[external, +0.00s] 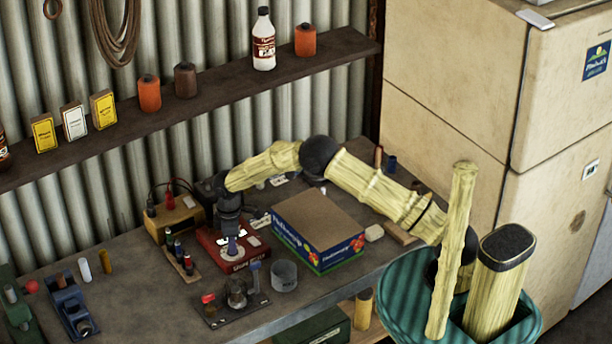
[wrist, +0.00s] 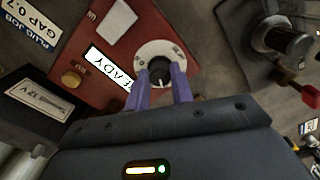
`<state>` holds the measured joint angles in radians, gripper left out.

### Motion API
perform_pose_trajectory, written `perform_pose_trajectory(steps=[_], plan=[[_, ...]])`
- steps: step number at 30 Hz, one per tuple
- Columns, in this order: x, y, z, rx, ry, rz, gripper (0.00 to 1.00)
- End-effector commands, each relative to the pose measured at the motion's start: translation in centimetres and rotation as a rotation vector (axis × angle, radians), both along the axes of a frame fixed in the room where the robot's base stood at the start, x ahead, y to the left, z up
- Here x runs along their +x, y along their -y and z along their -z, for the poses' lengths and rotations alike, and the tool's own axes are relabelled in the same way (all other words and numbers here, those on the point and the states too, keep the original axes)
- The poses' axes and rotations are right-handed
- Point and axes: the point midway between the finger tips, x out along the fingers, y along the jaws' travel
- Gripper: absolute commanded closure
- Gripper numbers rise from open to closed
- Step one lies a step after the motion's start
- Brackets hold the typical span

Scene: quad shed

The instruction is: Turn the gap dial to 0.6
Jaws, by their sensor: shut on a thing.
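The red gap-setter box (external: 208,240) stands on the bench below my arm. In the wrist view it shows as a red panel (wrist: 98,35) with a pale round dial plate (wrist: 180,48) and a black dial knob (wrist: 160,68). A white pointer mark is on the knob, but the scale figures are too small to read. My gripper (wrist: 161,80) points down at the dial, its two purple fingers shut on the knob from either side. In the external view my gripper (external: 231,244) hides most of the dial.
A white label on the box seems to read READY (wrist: 108,68). A card (wrist: 32,24) seems to read PLUG JOB, GAP 0.7. A blue carton (external: 318,232) stands close right of the box. A wooden terminal box (external: 177,218) is left; a small black-based device (external: 235,303) is in front.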

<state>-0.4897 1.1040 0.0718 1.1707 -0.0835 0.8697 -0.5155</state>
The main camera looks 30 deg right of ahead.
Motion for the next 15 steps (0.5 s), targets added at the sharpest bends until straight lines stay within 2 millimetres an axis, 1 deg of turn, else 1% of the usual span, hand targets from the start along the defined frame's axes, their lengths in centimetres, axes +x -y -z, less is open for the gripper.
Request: perform_pose_trajectory(steps=[8,15], plan=[[0.03,-0.01,0.09,0.000,0.001,0.088,0.99],[0.00,-0.01,0.11,-0.001,0.002,0.249,0.99]])
